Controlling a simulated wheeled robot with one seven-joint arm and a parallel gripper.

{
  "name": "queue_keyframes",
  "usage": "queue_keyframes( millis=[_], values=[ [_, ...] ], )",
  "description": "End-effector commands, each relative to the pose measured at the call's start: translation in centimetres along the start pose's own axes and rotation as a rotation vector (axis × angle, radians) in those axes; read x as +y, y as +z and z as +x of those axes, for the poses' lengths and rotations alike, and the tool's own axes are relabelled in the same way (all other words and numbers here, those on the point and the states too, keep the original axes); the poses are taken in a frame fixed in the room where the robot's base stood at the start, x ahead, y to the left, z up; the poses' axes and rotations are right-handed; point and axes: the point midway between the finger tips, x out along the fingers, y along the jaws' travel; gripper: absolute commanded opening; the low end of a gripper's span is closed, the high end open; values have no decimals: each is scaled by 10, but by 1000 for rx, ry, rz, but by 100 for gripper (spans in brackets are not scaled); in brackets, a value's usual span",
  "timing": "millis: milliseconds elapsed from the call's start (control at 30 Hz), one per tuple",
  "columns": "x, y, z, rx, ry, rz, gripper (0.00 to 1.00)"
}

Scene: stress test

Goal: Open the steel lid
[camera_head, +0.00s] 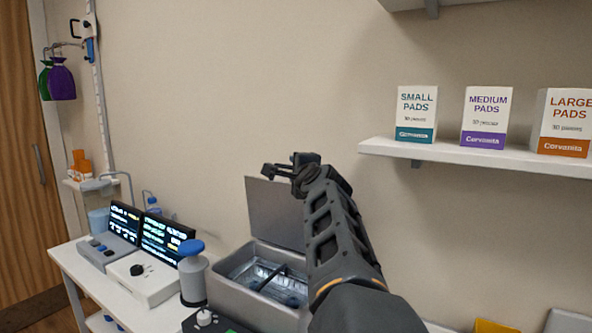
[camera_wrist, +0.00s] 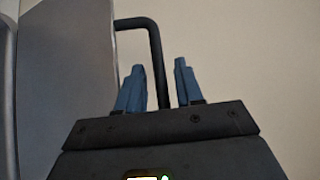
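The steel lid (camera_head: 274,212) stands raised, close to upright, at the back of a grey steel box (camera_head: 250,305). The box is uncovered, and its metal-lined inside shows. In the wrist view the lid (camera_wrist: 65,85) fills the left side, with a dark bar handle (camera_wrist: 152,40) bending out from its edge. My gripper (camera_head: 274,174) is at the lid's top edge. Its two blue fingers (camera_wrist: 159,72) are apart, with the handle's bar running down between them and gaps visible on both sides. The head view does not clearly show the handle.
Left of the box are a blue-topped pump bottle (camera_head: 192,275), a white device with a dark knob (camera_head: 140,277) and two lit displays (camera_head: 165,238). A wall shelf (camera_head: 470,155) with pad boxes is at right. The wall behind the lid is bare.

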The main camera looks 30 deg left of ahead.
Motion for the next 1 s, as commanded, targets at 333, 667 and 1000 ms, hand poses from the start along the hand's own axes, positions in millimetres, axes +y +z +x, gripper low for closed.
queue_keyframes(
  millis=[333, 667, 1000],
  values=[
    [-1, 2, -6, -3, -3, 1, 36],
    [0, 1, -33, -1, -2, 0, 36],
    [1, 0, -66, 0, -2, 0, 36]
  ],
)
